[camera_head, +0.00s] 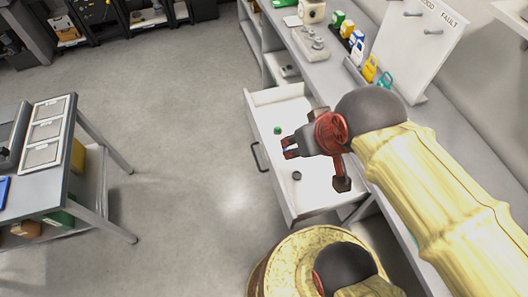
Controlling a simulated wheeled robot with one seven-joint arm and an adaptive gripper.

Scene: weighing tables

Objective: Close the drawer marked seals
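A white drawer (313,197) stands pulled out from under the counter, right of centre in the head view. Its dark bar handle (257,158) is on its left-hand front. No marking can be read on it from here. A small green round piece (277,131) and a small dark ring-like piece (297,175) lie inside. My gripper (289,148), red and dark, appears over the open drawer, its tips to the right of the handle. It hides part of the drawer's inside. Whether its fingers are apart, or touch anything, is unclear.
The counter (290,43) runs along the right, with a grey device (311,44), small coloured boxes (357,45) and a white board (413,40). A table (86,180) with trays stands at left. Grey floor (190,150) between is clear.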

